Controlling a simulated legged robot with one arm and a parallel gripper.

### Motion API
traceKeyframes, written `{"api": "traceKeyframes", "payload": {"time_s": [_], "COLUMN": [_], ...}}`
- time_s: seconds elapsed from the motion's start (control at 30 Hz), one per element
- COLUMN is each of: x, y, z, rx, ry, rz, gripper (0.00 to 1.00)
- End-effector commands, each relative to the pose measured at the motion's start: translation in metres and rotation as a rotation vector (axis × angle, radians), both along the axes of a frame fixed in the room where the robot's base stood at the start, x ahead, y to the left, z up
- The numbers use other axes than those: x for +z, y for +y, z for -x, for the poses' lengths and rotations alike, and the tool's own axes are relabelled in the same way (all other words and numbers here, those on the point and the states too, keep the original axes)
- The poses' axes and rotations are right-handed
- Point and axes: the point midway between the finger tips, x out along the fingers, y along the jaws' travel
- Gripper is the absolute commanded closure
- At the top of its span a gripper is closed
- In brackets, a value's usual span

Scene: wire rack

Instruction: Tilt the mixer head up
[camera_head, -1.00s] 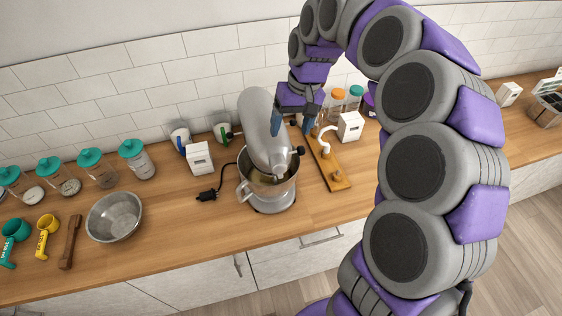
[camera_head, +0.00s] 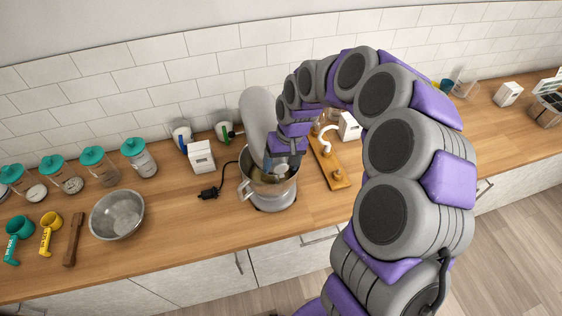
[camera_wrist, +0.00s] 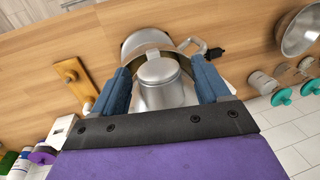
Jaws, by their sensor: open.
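A grey stand mixer stands on the wooden counter with its rounded head (camera_head: 256,112) over a metal bowl (camera_head: 272,191). In the wrist view the head's front end (camera_wrist: 162,84) lies between the two blue fingers of my gripper (camera_wrist: 160,70). The fingers are open, one on each side of the head; I cannot tell whether either touches it. In the head view my gripper (camera_head: 281,163) is at the front of the head, above the bowl, and hides part of both.
A wooden board with a white hook-shaped piece (camera_head: 338,178) lies right of the mixer. A white box (camera_head: 201,157) and a black plug (camera_head: 208,194) are on its left. A metal bowl (camera_head: 117,216) and teal-lidded jars (camera_head: 139,157) stand farther left.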

Motion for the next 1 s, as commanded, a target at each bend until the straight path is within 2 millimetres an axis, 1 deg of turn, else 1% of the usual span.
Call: {"api": "traceKeyframes", "payload": {"time_s": [0.2,0.9,1.0], "x": [-0.0001,0.0001,0.0001], "y": [-0.0002,0.0002,0.0003], "z": [0.0000,0.0003,0.0004], "rx": [0.000,0.000,0.000], "ry": [0.000,0.001,0.001], "rz": [0.000,-0.001,-0.001], "gripper": [0.25,0.92,1.00]}}
